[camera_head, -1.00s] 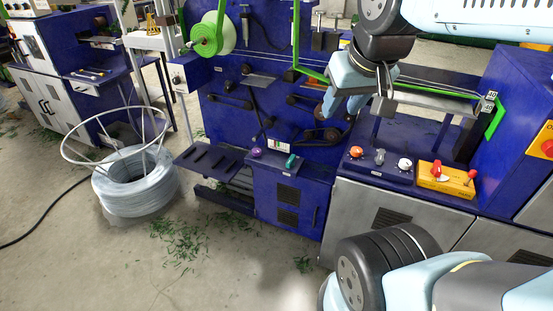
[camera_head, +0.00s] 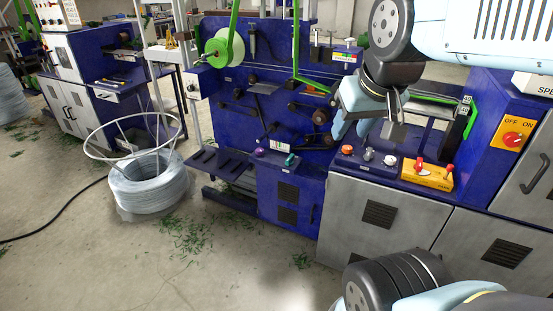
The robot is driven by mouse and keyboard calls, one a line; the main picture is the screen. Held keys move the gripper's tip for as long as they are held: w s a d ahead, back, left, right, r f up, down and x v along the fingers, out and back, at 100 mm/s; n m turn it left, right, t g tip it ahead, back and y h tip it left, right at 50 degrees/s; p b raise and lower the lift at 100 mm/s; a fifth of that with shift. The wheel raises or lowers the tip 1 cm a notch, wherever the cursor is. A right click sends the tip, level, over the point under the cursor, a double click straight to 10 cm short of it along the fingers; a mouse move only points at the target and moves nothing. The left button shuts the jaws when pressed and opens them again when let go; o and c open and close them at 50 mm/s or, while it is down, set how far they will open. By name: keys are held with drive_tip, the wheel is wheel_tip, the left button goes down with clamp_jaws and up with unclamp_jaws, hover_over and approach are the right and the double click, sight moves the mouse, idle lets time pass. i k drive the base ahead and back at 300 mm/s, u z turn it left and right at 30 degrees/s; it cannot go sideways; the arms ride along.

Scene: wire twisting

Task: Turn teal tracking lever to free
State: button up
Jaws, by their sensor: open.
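The teal lever (camera_head: 290,159) is a small handle on the sloped top of the dark blue machine cabinet (camera_head: 287,213), near the middle of the picture. A small white label lies just to its left; its writing is too small to read, so I cannot tell the lever's setting. A similar purple lever (camera_head: 260,153) sits left of the label. My gripper (camera_head: 350,135) is light blue, open and empty. It hangs above and to the right of the teal lever in the picture, apart from it.
Right of the cabinet, a console carries an orange knob (camera_head: 347,150), a grey knob (camera_head: 369,154), a white knob (camera_head: 390,160) and a yellow box (camera_head: 428,174) with red controls. A wire coil (camera_head: 148,190) stands at left. Green scraps litter the otherwise open floor in front.

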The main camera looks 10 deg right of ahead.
sight(289, 161)
drive_tip(key=z, duration=0.2)
drive_tip(key=i, duration=0.85)
drive_tip(key=u, duration=0.1)
